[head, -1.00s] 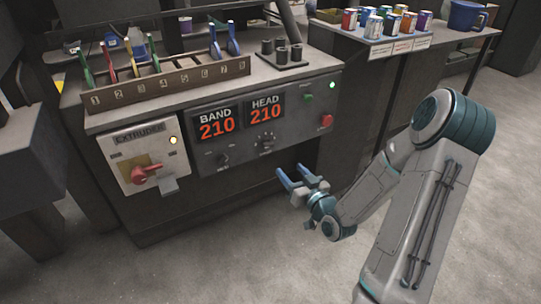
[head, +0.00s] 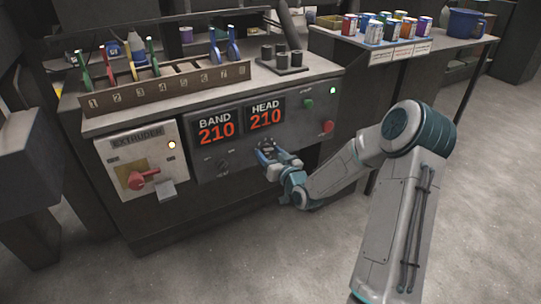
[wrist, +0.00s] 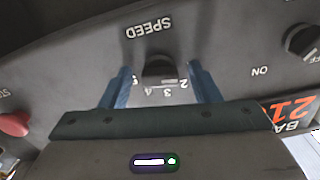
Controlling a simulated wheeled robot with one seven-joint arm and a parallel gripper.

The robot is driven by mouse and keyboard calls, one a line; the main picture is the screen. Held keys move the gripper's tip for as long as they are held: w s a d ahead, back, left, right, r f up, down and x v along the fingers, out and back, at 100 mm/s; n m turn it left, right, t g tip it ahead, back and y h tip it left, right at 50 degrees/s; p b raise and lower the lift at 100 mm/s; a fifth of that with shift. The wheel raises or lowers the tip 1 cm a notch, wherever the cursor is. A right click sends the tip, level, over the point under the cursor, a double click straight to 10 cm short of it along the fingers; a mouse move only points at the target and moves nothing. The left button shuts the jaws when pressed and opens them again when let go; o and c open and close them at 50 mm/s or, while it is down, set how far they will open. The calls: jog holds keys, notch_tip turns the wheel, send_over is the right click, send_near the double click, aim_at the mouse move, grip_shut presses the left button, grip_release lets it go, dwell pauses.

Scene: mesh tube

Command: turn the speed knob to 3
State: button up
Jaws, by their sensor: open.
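The speed knob (wrist: 160,72) is a dark round knob on the grey control panel (wrist: 60,62), under an upside-down SPEED label (wrist: 148,28) in the wrist view. Scale digits 2, 3, 4 and 5 show around its near side; I cannot tell which one its pointer faces. My gripper (wrist: 159,82) is open, with one blue finger on each side of the knob and visible gaps between. In the head view my gripper (head: 267,153) is at the panel below the HEAD display and largely covers the knob.
A second dark knob (wrist: 302,40) sits beside the speed knob. The panel also has BAND and HEAD displays (head: 240,122) reading 210, a green button (head: 308,104) and a red button (head: 327,127). A red switch handle (head: 143,179) sticks out at the left.

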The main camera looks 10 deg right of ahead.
jog(key=c, duration=1)
jog(key=m+p, duration=0.1)
jog(key=m, duration=0.3)
jog(key=shift+r, duration=0.1)
jog(key=m+p, duration=0.1)
jog(key=m, duration=0.2)
jog(key=shift+m, duration=0.3)
jog(key=m+p, duration=0.2)
jog(key=m, duration=0.2)
jog(key=shift+m, duration=0.3)
jog(key=shift+m+p, duration=0.45)
jog(key=shift+m, duration=1.35)
